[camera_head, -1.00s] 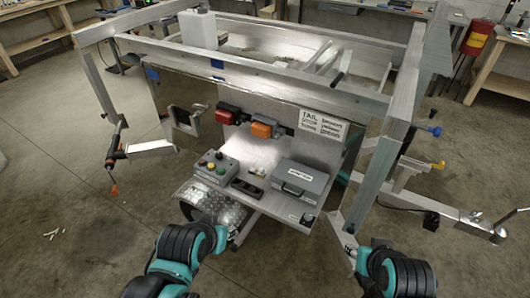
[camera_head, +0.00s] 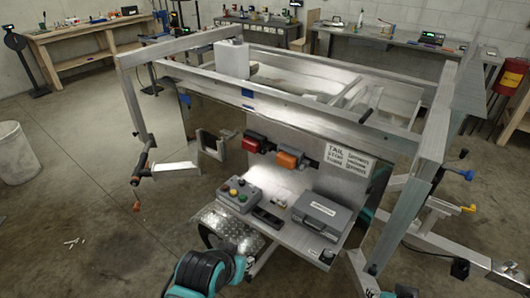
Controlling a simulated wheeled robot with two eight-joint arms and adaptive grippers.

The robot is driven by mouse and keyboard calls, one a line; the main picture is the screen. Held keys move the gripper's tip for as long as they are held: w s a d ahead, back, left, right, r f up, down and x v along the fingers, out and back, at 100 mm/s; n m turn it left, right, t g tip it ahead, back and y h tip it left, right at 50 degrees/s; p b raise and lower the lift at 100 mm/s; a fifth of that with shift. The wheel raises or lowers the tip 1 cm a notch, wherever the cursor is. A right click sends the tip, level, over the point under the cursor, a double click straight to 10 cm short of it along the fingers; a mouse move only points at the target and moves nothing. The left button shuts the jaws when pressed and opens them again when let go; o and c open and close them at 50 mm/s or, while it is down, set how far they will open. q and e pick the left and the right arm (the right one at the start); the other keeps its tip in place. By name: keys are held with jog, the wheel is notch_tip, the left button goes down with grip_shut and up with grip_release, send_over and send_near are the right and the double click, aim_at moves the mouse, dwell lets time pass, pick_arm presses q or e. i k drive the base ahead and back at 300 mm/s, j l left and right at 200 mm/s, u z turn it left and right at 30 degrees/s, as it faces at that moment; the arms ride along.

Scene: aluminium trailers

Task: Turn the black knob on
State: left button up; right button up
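A small black knob (camera_head: 327,255) sits on the front right corner of the metal shelf (camera_head: 290,234) on the trailer. It is too small for me to tell which way it is turned. A grey control box (camera_head: 238,195) with red, yellow and green buttons stands at the shelf's left. My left arm shows at the bottom centre, in front of and below the shelf. Only a sliver of my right arm shows at the bottom edge, right of the knob. Neither gripper's fingers can be seen, and nothing of mine is seen touching the knob.
A grey case (camera_head: 320,212) and a black switch block (camera_head: 267,217) lie on the shelf. Red (camera_head: 253,142) and orange (camera_head: 289,160) lamps hang behind. A diamond-plate fender (camera_head: 228,230) is below left. Aluminium frame posts rise at both sides. Open floor lies left.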

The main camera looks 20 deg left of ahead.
aim_at(242, 182)
jog(key=i+l+u, duration=0.1)
jog(key=i+u, duration=0.2)
jog(key=i, duration=0.15)
jog(key=i+l+u, duration=0.3)
jog(key=i+j, duration=0.1)
